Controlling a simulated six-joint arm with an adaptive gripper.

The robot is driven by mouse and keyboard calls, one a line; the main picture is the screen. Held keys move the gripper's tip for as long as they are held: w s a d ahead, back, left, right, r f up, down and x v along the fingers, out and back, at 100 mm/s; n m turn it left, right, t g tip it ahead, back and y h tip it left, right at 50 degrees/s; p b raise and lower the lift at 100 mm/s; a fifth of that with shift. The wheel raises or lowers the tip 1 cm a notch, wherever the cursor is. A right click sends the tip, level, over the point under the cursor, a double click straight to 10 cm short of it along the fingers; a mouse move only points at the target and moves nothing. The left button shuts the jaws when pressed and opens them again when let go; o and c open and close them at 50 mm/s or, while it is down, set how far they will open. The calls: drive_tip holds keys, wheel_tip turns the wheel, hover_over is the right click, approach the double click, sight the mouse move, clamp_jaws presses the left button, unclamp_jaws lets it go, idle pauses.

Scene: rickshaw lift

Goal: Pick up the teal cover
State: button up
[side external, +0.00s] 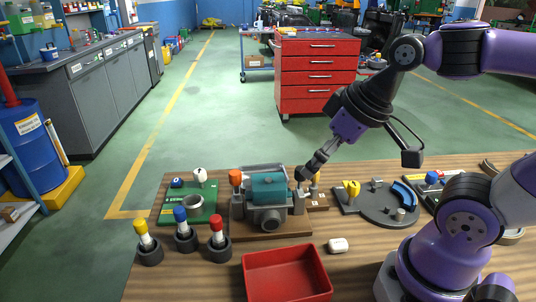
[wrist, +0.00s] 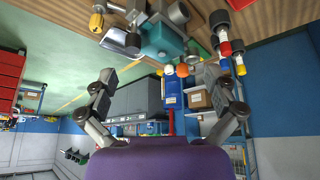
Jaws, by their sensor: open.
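The teal cover (side external: 268,187) sits on top of a grey machine part with a round front opening (side external: 270,218), on a wooden base board at the middle of the table. My gripper (side external: 305,174) is beside the right end of the cover in the side view, fingers angled down. In the wrist view my gripper (wrist: 160,74) is open with nothing between its fingers. The teal cover (wrist: 161,40) shows there above the gap between the fingertips. Whether a finger touches anything cannot be told.
An orange-topped peg (side external: 235,178) stands at the cover's left. A green board (side external: 188,205) lies farther left, a dark grey plate (side external: 375,205) to the right. Three capped pegs in dark holders, a red tray (side external: 286,275) and a small white piece (side external: 338,244) lie in front.

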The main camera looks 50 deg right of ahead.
sight(269, 181)
drive_tip(key=w+f+n+y, duration=0.1)
drive_tip(key=w+n, duration=0.1)
drive_tip(key=w, duration=0.1)
drive_tip(key=w+f+n+y, duration=0.1)
drive_tip(key=w+f+n, duration=0.1)
drive_tip(key=w+n, duration=0.1)
drive_tip(key=w+d+f+n+g+y, duration=0.1)
drive_tip(key=w+f+n+y, duration=0.1)
drive_tip(key=w+n, duration=0.1)
drive_tip(key=shift+d+f, duration=0.1)
drive_tip(key=x, duration=0.5)
drive_tip(key=shift+f, duration=0.3)
drive_tip(key=c, duration=1.2)
